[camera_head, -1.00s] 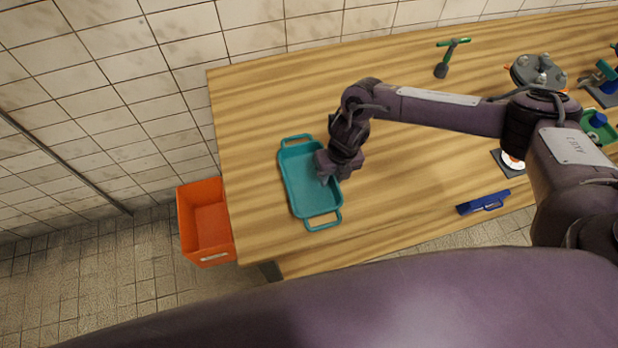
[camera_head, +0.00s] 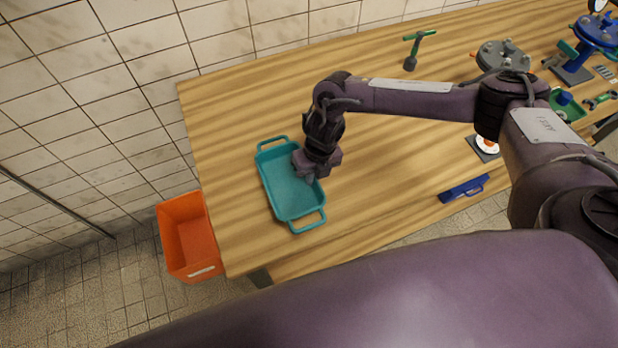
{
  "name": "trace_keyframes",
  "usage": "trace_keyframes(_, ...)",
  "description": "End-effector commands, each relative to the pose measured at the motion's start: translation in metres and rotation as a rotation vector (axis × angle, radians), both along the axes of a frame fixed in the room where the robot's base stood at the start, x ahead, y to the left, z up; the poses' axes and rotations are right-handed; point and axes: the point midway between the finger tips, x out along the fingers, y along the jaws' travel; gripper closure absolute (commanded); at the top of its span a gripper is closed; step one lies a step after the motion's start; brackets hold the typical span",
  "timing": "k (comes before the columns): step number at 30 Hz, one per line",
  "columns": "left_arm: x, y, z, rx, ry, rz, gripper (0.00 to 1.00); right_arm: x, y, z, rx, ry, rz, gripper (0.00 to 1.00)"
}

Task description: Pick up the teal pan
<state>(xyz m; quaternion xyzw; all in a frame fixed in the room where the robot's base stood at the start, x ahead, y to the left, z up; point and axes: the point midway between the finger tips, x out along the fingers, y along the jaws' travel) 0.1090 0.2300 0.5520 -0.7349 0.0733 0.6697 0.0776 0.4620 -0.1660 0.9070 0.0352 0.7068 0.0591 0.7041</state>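The teal pan (camera_head: 284,192) is a shallow rectangular tray with a loop handle at each short end. It lies on the left part of the wooden table. My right gripper (camera_head: 308,174) is over the pan's right long side, close to its rim. I cannot tell whether it touches the rim, and its fingers are too small and dark to show whether they are open or shut. My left gripper is not in view.
An orange bin (camera_head: 188,238) stands on the floor left of the wooden table (camera_head: 380,205). A green-handled tool (camera_head: 413,50), a grey flange (camera_head: 503,57), a blue handled piece (camera_head: 464,188) and a green tray (camera_head: 567,108) are to the right.

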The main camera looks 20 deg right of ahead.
Motion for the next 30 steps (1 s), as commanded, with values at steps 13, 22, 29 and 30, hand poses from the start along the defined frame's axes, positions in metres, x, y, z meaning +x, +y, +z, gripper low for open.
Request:
trace_keyframes(13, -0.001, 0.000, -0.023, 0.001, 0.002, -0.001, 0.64, 0.003, 0.000, 0.119, -0.001, -0.012, 0.002, 1.00)
trace_keyframes(22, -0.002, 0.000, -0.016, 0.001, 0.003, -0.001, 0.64, 0.002, 0.000, 0.173, -0.001, -0.007, 0.000, 1.00)
trace_keyframes(29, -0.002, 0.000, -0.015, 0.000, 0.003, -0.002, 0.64, 0.000, 0.000, 0.187, 0.000, -0.003, 0.000, 1.00)
trace_keyframes(30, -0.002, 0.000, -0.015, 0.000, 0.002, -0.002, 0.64, 0.000, 0.000, 0.188, 0.000, -0.002, 0.000, 1.00)
